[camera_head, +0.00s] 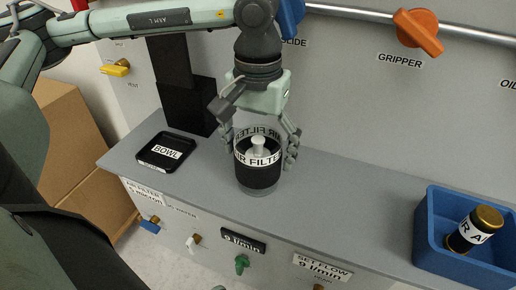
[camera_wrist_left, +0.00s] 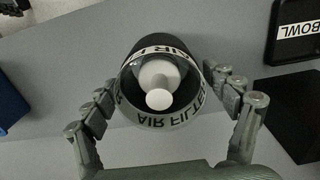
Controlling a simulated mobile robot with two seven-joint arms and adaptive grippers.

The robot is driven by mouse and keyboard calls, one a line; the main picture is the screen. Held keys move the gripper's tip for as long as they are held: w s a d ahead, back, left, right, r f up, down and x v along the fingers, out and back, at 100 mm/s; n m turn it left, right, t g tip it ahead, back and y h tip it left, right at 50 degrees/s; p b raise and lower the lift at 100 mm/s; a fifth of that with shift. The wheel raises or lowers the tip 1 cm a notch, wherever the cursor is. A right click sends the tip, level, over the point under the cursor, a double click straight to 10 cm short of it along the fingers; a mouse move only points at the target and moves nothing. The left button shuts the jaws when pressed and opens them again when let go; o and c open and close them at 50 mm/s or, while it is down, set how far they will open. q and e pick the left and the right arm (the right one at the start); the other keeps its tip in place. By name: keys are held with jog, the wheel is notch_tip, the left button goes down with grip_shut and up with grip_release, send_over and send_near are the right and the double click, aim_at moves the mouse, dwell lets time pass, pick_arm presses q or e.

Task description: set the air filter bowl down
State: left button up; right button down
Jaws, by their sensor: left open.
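The air filter bowl (camera_head: 258,176) is a dark, clear-rimmed cylinder with a white AIR FILTER band and a white piece inside. It stands upright on the grey shelf, near the middle of the head view. My left gripper (camera_head: 259,158) comes down from above, open, with its fingers on either side of the bowl. In the left wrist view the bowl (camera_wrist_left: 160,85) lies between the spread fingers of my left gripper (camera_wrist_left: 166,98); whether they touch it is hard to tell. A black tray (camera_head: 142,163) marked BOWL sits to the left, empty. My right gripper is out of view.
A blue bin (camera_head: 425,235) at the right holds a dark, gold-capped cylinder (camera_head: 472,232). A black block (camera_head: 188,105) stands behind the tray. The grey shelf (camera_head: 345,195) is clear between bowl and bin. An orange GRIPPER handle (camera_head: 418,32) projects from the panel.

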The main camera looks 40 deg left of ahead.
pick_arm(q)
notch_tip(320, 180, up, 12)
jog(key=shift+r, duration=0.2)
dwell(0.4)
dwell(0.5)
